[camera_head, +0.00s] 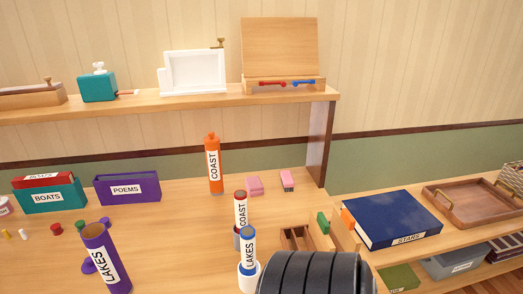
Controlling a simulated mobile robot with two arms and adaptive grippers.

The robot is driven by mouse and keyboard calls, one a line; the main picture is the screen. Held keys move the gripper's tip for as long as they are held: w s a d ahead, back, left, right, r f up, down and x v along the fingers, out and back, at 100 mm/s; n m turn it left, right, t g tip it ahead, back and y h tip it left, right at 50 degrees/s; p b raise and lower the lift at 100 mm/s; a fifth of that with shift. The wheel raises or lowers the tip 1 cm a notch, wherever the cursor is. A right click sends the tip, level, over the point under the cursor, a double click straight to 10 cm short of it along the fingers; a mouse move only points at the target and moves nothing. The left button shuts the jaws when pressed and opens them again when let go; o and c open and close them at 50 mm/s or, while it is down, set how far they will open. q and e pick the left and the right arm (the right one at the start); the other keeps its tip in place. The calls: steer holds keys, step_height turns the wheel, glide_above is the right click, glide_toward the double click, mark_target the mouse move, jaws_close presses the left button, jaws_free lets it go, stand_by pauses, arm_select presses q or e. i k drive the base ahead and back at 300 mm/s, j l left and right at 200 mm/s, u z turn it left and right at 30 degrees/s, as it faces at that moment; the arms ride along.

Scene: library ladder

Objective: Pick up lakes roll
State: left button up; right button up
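The lakes roll (248,252) is a small upright roll with a blue top and a white "LAKES" label, near the front middle of the desk. Its lower end is in a white round holder or base (248,279). A purple tube (106,258) also marked "LAKES" stands at the front left, tilted in the picture, with its top open. A black ribbed part of my arm is at the bottom, just right of the lakes roll, and covers the desk there. Neither gripper's fingers are in view.
A red "COAST" roll (240,208) stands right behind the lakes roll. An orange "COAST" tube (214,163) is farther back. A wooden compartment tray (297,237) and a blue "STARS" book (391,218) are to the right. Bare desk lies between the purple tube and the rolls.

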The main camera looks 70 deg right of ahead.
mark_target(247, 234)
steer(key=z, duration=2.1)
steer(key=j+z, duration=0.25)
steer(key=j, duration=0.55)
